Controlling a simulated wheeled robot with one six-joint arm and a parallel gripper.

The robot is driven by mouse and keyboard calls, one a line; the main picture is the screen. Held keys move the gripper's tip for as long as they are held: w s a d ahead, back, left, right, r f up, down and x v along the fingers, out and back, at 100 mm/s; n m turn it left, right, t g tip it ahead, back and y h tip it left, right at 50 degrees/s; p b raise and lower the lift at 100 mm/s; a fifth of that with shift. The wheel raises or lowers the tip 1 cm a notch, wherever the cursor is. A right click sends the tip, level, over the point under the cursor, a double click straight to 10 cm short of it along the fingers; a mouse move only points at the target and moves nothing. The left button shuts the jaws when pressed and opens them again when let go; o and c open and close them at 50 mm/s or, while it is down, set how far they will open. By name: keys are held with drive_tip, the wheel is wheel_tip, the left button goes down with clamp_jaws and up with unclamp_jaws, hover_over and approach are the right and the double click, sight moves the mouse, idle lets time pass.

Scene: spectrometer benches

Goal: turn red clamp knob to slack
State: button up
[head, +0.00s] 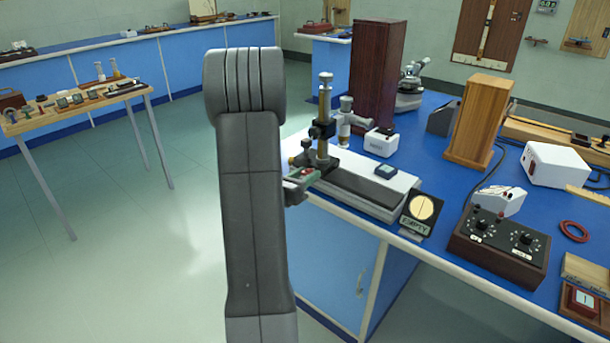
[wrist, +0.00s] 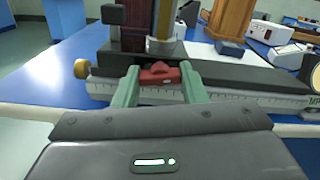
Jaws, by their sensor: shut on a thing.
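The red clamp knob (wrist: 160,74) shows in the wrist view, low on the front of a dark carriage (wrist: 120,64) on a bench with a pale printed scale (wrist: 230,98). My gripper (wrist: 160,85) has its two green fingers on either side of the knob and is shut on it. In the head view my gripper (head: 298,190) is at the near left end of the bench, partly hidden by my arm. The carriage bears an upright brass and black post (head: 324,110). The knob's marking for slack or tight cannot be read.
A brass knob (wrist: 81,68) sticks out at the scale's left end. A small white box (head: 381,142) and a dark wooden case (head: 377,75) stand behind the bench. A round dial (head: 423,208) and a control box (head: 498,245) are to the right.

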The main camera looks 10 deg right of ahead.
drive_tip(key=n+p, duration=0.1)
drive_tip(key=n, duration=0.3)
drive_tip(key=shift+r+n, duration=0.1)
drive_tip(key=shift+n, duration=0.2)
drive_tip(key=n+p, duration=0.2)
drive_tip(key=n, duration=0.1)
drive_tip(key=shift+n, duration=0.4)
drive_tip(key=n+p, duration=0.2)
drive_tip(key=n, duration=0.2)
drive_tip(key=shift+p, duration=0.35)
drive_tip(key=shift+n+p, duration=0.85)
drive_tip(key=shift+n, duration=0.75)
drive_tip(key=o, duration=1)
drive_tip(key=b+v, duration=0.1)
drive_tip(key=v, duration=1.2)
drive_tip(key=shift+s+a, duration=0.25)
drive_tip(key=shift+a, duration=0.05)
